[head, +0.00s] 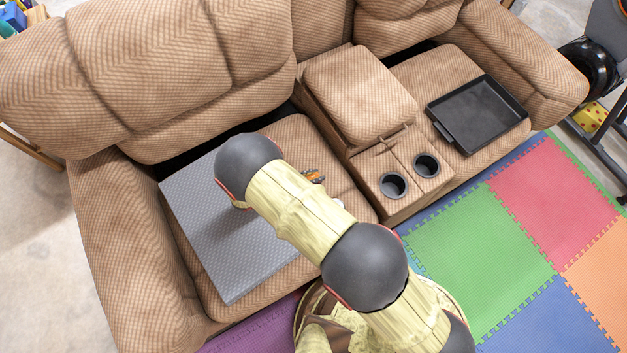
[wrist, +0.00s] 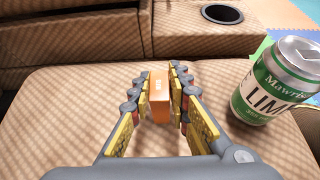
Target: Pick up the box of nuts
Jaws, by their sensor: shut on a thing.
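A small orange box (wrist: 159,97), which I take as the box of nuts, is between the fingers of my gripper (wrist: 161,85) in the wrist view. The fingers press on its two sides, and the gripper is shut on it. The tan recliner seat is under it; I cannot tell whether the box touches the seat. In the head view my arm hides most of the gripper, and only a small part of it (head: 314,177) shows beside the arm. The box's label is not readable.
A green and white lime can (wrist: 278,88) stands on the seat, right of my gripper. A grey textured board (head: 205,240) lies on the left seat. The console has two cup holders (head: 393,185). A black tray (head: 478,110) rests on the right seat. Foam mats (head: 480,245) cover the floor.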

